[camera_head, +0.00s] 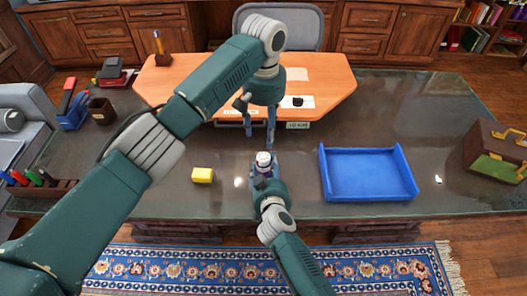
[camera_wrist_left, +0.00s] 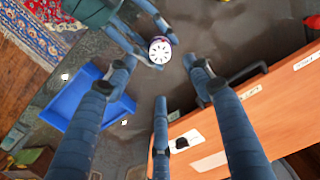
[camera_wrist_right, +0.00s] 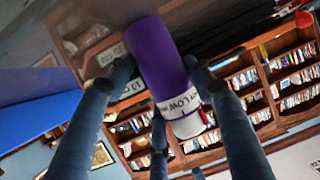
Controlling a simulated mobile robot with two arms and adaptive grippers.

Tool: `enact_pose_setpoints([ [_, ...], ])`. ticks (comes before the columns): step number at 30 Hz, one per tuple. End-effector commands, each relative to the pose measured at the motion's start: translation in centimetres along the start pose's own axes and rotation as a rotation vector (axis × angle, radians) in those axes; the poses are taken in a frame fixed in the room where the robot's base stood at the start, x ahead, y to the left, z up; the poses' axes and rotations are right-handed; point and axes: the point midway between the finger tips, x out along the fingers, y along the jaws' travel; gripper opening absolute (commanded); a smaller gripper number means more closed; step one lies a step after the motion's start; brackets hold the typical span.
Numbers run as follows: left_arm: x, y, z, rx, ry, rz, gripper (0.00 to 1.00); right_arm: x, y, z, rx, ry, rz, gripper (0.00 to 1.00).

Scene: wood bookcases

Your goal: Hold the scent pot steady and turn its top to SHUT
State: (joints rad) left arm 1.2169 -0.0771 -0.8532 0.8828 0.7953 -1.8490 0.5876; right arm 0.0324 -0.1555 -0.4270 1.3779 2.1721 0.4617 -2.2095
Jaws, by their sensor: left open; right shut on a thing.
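The scent pot has a purple body (camera_wrist_right: 155,55), and its pale ribbed top (camera_head: 263,160) faces up in the head view. In the left wrist view the round white top (camera_wrist_left: 160,50) has dark marks around it. A white band on the pot in the right wrist view reads "LOW"; other lettering there is partly hidden. My right gripper (camera_head: 266,176) is shut around the purple body. My left gripper (camera_head: 259,137) is open and empty, fingers pointing down, above and slightly behind the top, apart from it. I cannot tell whether the pot touches the desk.
A blue tray (camera_head: 368,196) lies right of the pot, and a yellow block (camera_head: 202,175) lies left. A brown case (camera_head: 492,152) stands far right. A cup (camera_head: 102,110) and a pen holder (camera_head: 40,190) are at left. An orange wooden section (camera_head: 330,80) is behind.

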Motion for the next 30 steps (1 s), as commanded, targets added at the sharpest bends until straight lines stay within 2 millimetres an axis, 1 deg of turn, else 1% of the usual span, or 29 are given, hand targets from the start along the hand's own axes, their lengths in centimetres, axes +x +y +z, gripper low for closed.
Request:
enact_pose_setpoints([
  [1, 1.1, -0.1, 0.1, 0.000, -0.003, -0.001, 0.52, 0.0, 0.0, 0.1, 0.001, -0.001, -0.001, 0.19],
  [9, 6.5, -0.1, 0.1, 0.001, -0.004, -0.002, 0.52, 0.0, 0.0, 0.1, 0.001, -0.001, -0.001, 0.19],
  [15, 9.3, 0.0, 0.1, 0.003, -0.002, -0.001, 0.52, 0.0, 0.0, 0.0, 0.001, -0.001, -0.001, 0.19],
  [20, 10.2, 0.0, 0.0, 0.003, -0.001, 0.000, 0.52, 0.0, 0.0, 0.1, 0.001, -0.001, -0.001, 0.19],
  [28, 10.4, 0.0, 0.0, 0.003, -0.001, 0.000, 0.52, 0.0, 0.0, 0.1, 0.001, -0.001, -0.001, 0.19],
  [29, 10.4, 0.0, 0.0, 0.003, -0.001, 0.000, 0.48, 0.0, 0.0, 0.1, 0.001, -0.001, -0.001, 0.19],
  [30, 10.3, 0.0, 0.0, 0.003, -0.001, 0.000, 0.40, 0.0, 0.0, 0.1, 0.001, -0.001, -0.001, 0.19],
])
